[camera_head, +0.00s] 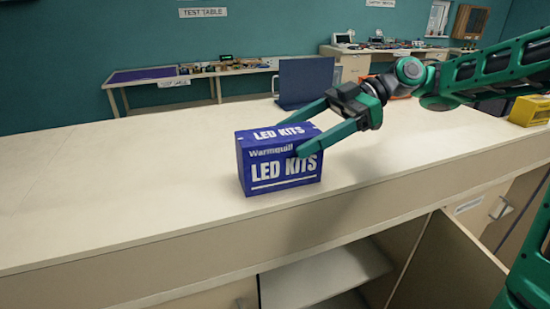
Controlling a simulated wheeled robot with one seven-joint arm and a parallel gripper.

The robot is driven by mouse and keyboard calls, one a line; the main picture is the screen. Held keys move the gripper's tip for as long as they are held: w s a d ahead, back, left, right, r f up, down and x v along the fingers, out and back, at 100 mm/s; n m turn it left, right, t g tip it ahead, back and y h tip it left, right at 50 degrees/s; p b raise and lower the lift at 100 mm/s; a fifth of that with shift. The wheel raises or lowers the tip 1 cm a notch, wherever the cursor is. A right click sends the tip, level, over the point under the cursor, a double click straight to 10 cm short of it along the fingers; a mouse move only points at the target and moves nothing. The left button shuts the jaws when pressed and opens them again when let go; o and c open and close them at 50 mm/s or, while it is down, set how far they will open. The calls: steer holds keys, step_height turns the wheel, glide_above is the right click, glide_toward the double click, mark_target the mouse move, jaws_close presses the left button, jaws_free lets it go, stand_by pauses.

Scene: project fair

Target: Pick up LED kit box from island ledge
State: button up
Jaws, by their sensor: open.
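The LED kit box (262,172) is a blue carton with white "LED KITS" lettering. It stands upright on the pale island ledge (130,185), near its front edge. My gripper (293,134) reaches in from the right at the height of the box's top. Its green fingers are spread apart. The nearer finger overlaps the box's upper right front in the picture, and the farther finger is behind the box's top right edge. I cannot tell whether either finger touches the box.
A dark blue panel (306,82) stands behind my gripper. A yellow crate (529,111) is at the far right of the ledge. Below, a cabinet door (445,265) hangs open beside a shelf (325,275). The ledge left of the box is clear.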

mark_target(279, 145)
steer(key=x, duration=0.4)
steer(key=shift+s+r, duration=0.1)
steer(key=shift+s, duration=0.2)
steer(key=shift+s+a+f, duration=0.1)
steer(key=shift+a+f, duration=0.1)
steer(key=shift+a, duration=0.3)
steer(key=c, duration=1.3)
steer(key=shift+c, duration=0.5)
steer(key=shift+r, duration=0.1)
